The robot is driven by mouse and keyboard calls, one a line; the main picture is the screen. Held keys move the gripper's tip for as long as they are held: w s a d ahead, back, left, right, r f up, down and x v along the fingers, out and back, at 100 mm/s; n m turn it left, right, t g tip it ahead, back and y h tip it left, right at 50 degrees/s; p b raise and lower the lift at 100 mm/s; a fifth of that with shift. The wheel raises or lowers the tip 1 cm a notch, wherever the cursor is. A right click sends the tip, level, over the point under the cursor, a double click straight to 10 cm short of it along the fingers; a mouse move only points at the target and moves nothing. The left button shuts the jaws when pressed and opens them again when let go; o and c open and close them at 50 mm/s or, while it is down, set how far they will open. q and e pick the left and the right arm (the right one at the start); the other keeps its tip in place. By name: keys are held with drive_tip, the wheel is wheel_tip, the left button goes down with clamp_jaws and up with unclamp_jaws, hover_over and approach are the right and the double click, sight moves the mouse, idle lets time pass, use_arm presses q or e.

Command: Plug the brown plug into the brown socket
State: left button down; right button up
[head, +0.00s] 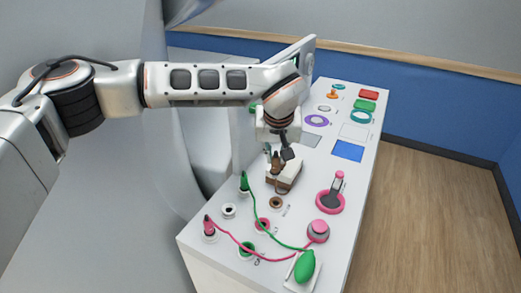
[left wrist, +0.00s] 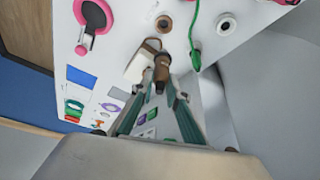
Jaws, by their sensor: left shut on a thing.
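The brown plug (head: 276,161) is upright between the fingertips of my left gripper (head: 279,154), which is shut on it. In the left wrist view the brown plug (left wrist: 162,69) stands at the tips of my left gripper (left wrist: 160,86). The plug is beside or over a white-topped brown block (head: 286,172); I cannot tell whether they touch. The block also shows in the left wrist view (left wrist: 138,67). The brown socket (head: 276,203), a ring with a dark hole, is empty on the panel, nearer the front than the block. It also shows in the left wrist view (left wrist: 164,23). My right gripper is not in view.
A green plug (head: 244,182) and a pink plug (head: 208,224) stand at the left, their cords crossing the front panel. A white socket (head: 229,210), pink socket (head: 263,225) and green socket (head: 247,250) lie nearby. A pink-based switch (head: 331,201) stands right.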

sight(277, 175)
use_arm(q)
drive_tip(key=shift+s+d+f, duration=0.1)
drive_tip(key=shift+s+d, duration=0.05)
drive_tip(key=shift+d, duration=0.2)
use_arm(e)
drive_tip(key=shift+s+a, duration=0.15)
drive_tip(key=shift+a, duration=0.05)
use_arm(q)
drive_tip(key=shift+f, duration=0.15)
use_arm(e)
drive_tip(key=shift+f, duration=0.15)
use_arm(q)
drive_tip(key=shift+f+b, duration=0.45)
drive_tip(key=shift+b, duration=0.05)
wheel_tip(277, 175, down, 2)
drive_tip(key=shift+f+b, duration=0.15)
drive_tip(key=shift+b, duration=0.65)
drive_tip(key=shift+f+b, duration=0.3)
drive_tip(key=shift+f, duration=0.05)
drive_tip(key=shift+f+b, duration=0.55)
drive_tip(key=shift+f, duration=0.25)
drive_tip(key=shift+f+b, duration=0.7)
drive_tip(key=shift+f, duration=0.85)
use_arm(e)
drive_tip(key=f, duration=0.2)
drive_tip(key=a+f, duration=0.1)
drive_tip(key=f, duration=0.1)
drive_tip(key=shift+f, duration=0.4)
